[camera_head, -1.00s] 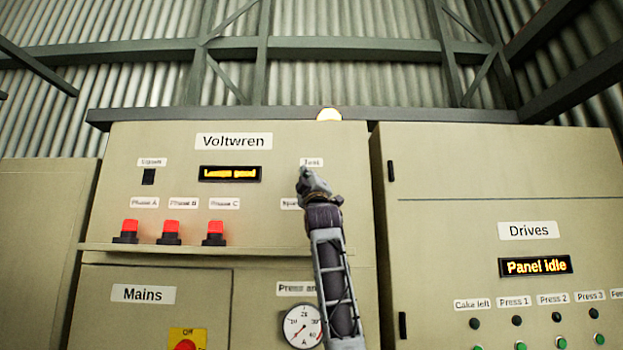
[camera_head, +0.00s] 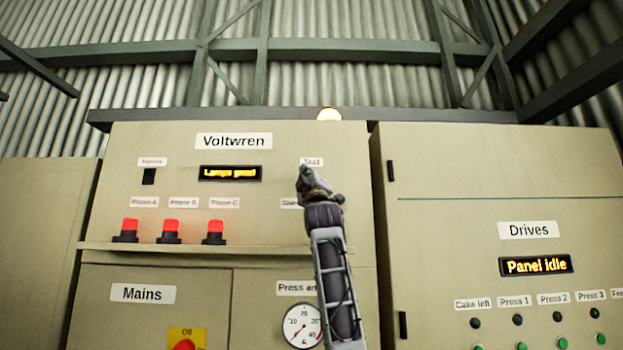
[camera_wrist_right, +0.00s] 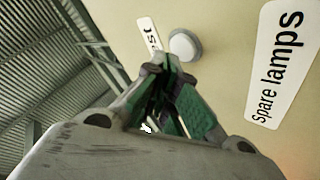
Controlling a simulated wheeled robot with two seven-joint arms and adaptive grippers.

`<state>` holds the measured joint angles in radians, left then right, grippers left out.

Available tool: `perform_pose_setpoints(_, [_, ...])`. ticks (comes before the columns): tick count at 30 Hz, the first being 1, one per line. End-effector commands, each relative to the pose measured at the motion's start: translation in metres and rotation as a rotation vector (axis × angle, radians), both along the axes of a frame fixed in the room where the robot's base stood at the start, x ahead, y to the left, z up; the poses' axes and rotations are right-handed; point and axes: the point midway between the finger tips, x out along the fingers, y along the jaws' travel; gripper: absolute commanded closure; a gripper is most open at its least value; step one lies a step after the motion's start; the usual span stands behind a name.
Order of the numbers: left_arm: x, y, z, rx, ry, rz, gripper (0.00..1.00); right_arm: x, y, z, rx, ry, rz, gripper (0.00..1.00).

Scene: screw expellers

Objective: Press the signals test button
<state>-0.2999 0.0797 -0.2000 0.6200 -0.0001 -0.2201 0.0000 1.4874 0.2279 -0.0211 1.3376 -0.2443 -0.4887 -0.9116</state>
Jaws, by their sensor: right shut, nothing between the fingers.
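The test button is a round, pale grey button (camera_wrist_right: 184,45) on the beige Voltwren panel (camera_head: 270,140), seen in the right wrist view beside a partly hidden label (camera_wrist_right: 149,36). In the head view the Test label (camera_head: 312,162) shows just above my right gripper (camera_head: 304,172), which hides the button there. My right gripper is shut and empty. In the right wrist view its fingertips (camera_wrist_right: 163,64) appear close to the button, just lower left of it; I cannot tell whether they touch. The panel's display (camera_head: 230,173) reads "Lamps good". My left gripper is not in view.
A Spare lamps label (camera_wrist_right: 275,65) is right of the button in the wrist view. Three red lamps (camera_head: 170,231) stand above a ledge (camera_head: 165,248) at left. A round gauge (camera_head: 302,325) sits below. The Drives cabinet (camera_head: 440,230) is at right, its display reading "Panel idle".

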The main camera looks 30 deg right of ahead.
Motion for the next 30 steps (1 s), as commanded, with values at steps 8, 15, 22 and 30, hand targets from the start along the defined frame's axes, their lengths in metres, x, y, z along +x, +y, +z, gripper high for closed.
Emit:
perform_pose_setpoints(8, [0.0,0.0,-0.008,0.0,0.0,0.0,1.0,-0.011,0.006,-0.001,0.0,-0.001,0.0,1.0])
perform_pose_setpoints(15, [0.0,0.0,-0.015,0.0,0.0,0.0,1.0,-0.023,0.014,-0.001,-0.001,-0.001,0.0,1.0])
perform_pose_setpoints(22, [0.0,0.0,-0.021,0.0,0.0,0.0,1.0,-0.035,0.021,-0.001,-0.001,-0.002,0.0,1.0])
perform_pose_setpoints(30, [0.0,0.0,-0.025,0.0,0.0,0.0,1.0,-0.043,0.026,0.0,0.0,-0.001,0.0,1.0])
